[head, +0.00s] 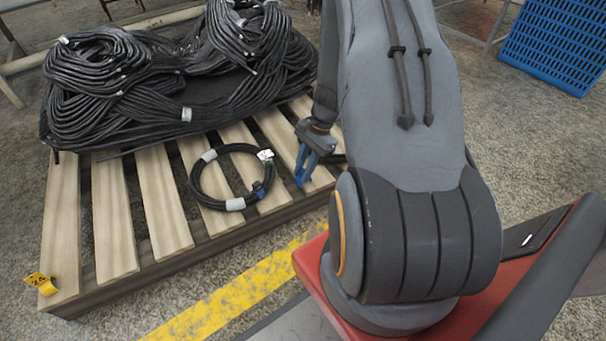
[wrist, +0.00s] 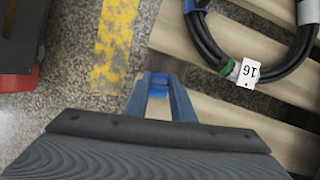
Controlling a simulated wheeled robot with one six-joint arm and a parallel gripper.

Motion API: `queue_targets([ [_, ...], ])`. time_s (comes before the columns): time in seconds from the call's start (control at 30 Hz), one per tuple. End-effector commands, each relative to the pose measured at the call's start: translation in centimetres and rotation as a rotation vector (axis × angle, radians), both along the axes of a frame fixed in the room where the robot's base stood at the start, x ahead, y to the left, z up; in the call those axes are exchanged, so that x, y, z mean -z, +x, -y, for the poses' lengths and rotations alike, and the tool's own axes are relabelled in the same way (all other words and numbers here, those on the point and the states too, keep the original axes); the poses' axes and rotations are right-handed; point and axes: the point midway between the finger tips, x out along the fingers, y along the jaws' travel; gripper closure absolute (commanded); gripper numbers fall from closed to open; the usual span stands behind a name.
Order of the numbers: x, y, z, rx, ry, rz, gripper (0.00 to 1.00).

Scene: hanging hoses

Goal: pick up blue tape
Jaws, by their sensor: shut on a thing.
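My gripper (head: 300,174) hangs above the right part of the pallet, to the right of the coiled black hose (head: 196,180). In the wrist view its blue fingers (wrist: 158,84) are closed on a small bright blue piece (wrist: 157,79), which appears to be the blue tape. The fingers hide most of this piece. In the head view, bright blue shows at the fingertips. The gripper is apart from the coil.
The wooden pallet (head: 118,215) also carries a large heap of black hoses (head: 110,75) at the back. A yellow tag (head: 40,283) sits at its front left corner. A yellow floor stripe (head: 215,306) runs in front. A blue slatted panel (head: 555,45) stands back right.

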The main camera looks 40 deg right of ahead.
Motion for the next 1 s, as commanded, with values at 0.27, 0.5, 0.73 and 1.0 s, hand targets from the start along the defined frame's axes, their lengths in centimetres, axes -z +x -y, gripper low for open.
queue_targets([
  [0.27,-2.8,0.0,0.0,-0.001,0.000,0.002,0.98],
  [0.5,-7.5,-0.1,0.0,-0.002,0.000,0.001,0.98],
  [0.73,-9.8,0.0,0.0,-0.001,0.000,0.000,0.98],
  [1.0,-10.0,0.0,0.0,0.000,0.001,-0.001,0.98],
])
